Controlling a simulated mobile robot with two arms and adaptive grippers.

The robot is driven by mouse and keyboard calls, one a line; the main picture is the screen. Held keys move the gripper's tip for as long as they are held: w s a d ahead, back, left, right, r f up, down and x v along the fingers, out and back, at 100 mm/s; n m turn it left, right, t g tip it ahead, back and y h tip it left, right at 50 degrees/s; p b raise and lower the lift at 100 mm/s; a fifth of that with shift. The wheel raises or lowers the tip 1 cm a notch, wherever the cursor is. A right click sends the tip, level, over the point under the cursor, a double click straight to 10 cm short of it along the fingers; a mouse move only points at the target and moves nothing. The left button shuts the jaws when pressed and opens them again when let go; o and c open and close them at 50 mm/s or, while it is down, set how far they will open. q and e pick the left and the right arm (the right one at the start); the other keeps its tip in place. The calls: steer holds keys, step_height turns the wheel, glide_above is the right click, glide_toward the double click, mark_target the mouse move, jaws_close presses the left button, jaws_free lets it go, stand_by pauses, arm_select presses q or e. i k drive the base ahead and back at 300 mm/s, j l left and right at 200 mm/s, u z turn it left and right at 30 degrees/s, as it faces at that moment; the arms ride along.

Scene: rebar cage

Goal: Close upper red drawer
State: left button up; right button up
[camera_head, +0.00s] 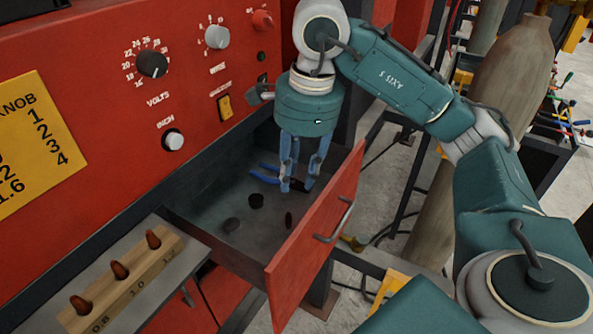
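The upper red drawer (308,254) stands pulled out from the red machine. Its red front with a metal handle (343,220) faces right. Inside its dark tray lie blue-handled pliers (268,167) and a few small dark round pieces (256,201). My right gripper (296,187) points down over the drawer's inside, behind the front panel. Its two blue-grey fingers are apart with nothing seen between them. Whether the fingertips touch the drawer cannot be told. My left gripper is not in view.
The red control panel (110,110) with knobs and a yellow chart rises behind the drawer. A wooden block with several pegs (122,280) lies on a ledge at lower left. A tan gas cylinder (508,70) stands at right.

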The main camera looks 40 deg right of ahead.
mark_target(283, 262)
steer(key=k+j, duration=1.25)
